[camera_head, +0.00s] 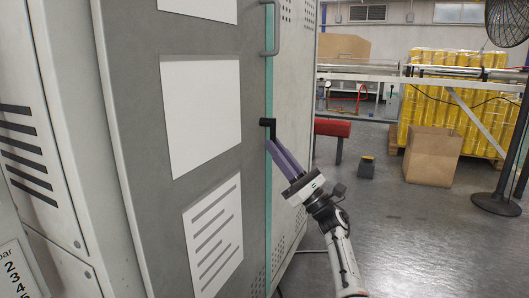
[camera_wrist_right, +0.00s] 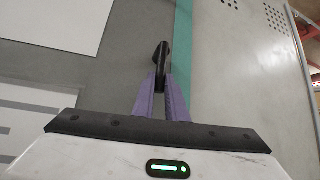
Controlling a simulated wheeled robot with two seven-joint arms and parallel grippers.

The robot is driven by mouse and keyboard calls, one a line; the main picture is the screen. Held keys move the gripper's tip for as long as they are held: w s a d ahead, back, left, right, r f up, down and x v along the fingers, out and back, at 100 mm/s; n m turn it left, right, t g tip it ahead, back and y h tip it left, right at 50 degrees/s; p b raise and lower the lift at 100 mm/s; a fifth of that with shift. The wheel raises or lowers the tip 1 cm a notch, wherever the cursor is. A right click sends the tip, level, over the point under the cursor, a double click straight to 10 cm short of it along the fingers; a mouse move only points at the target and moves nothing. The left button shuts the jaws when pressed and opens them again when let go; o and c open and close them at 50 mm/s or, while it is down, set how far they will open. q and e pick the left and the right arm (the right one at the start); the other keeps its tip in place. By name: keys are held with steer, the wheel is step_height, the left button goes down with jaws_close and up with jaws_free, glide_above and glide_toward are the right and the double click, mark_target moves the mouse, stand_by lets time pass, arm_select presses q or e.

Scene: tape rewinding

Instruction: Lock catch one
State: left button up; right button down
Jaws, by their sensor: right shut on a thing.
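The catch (camera_head: 267,124) is a small black lever on the edge of the grey cabinet door (camera_head: 132,110), beside the teal strip (camera_head: 269,75). My right gripper (camera_head: 273,146) reaches up to it with its purple fingers. In the right wrist view the fingers (camera_wrist_right: 161,88) are closed on the lower part of the black catch (camera_wrist_right: 160,62), whose upper end stands out above the fingertips. The fingers hide part of the catch. My left gripper is not in view.
A grey handle (camera_head: 275,30) is above the catch on the door edge. To the right are a red bench (camera_head: 332,128), a cardboard box (camera_head: 431,155), yellow stacked goods (camera_head: 430,75) and a black fan (camera_head: 506,30). The floor (camera_head: 410,235) at the right front is clear.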

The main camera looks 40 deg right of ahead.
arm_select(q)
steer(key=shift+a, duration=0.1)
arm_select(e)
steer(key=shift+d+n, duration=0.15)
steer(key=shift+n, duration=0.15)
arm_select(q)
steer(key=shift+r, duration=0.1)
arm_select(e)
steer(key=c, duration=1.8)
jaws_free()
steer(key=shift+o, duration=0.2)
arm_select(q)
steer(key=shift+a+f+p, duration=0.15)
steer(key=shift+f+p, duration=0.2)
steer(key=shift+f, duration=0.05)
arm_select(e)
steer(key=v, duration=1)
steer(key=shift+s, duration=0.1)
